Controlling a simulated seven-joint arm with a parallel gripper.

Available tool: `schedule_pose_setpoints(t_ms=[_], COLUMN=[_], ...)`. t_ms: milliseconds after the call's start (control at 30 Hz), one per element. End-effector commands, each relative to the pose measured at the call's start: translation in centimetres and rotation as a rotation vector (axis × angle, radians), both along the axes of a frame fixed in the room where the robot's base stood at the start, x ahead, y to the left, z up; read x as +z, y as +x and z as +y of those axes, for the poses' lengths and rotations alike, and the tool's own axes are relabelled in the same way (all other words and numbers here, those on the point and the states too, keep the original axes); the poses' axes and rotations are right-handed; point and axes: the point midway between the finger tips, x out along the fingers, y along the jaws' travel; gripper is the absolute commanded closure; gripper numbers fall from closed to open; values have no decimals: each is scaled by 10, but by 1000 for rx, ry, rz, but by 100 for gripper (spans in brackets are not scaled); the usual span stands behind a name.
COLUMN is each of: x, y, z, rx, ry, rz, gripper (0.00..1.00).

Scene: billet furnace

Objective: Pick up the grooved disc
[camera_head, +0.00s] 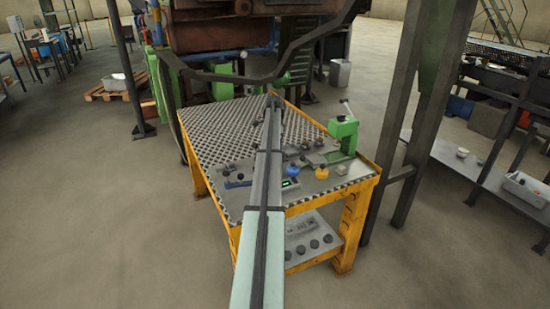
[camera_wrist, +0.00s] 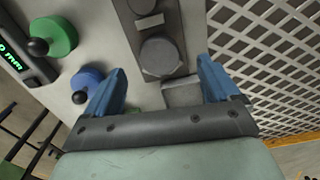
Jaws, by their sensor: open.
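A dark grey round disc (camera_wrist: 160,58) sits on a long dark plate in the wrist view, between and just beyond my fingertips. It may be the grooved disc, but I make out no groove. In the head view my arm hides the middle of the yellow-framed bench (camera_head: 355,207), and I cannot make out my gripper there.
A green knob (camera_wrist: 55,37) and a blue knob (camera_wrist: 88,80), each with a black ball, lie left in the wrist view near a display (camera_wrist: 22,58). A grey block (camera_wrist: 182,94) lies near the right finger. Perforated sheet (camera_wrist: 270,55) is right. A green device (camera_head: 343,134) stands on the bench.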

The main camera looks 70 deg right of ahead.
Motion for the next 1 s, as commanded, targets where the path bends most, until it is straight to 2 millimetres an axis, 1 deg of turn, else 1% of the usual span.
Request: schedule_pose_setpoints(t_ms=[133, 400, 500, 667, 1000], x=[-13, -47, -50, -50, -50], y=[0, 0, 0, 0, 0], z=[1, 2, 2, 2, 2], rx=[0, 0, 0, 0, 0], ry=[1, 1, 1, 0, 0], rz=[0, 0, 1, 0, 0], gripper=[11, 11, 11, 11, 43])
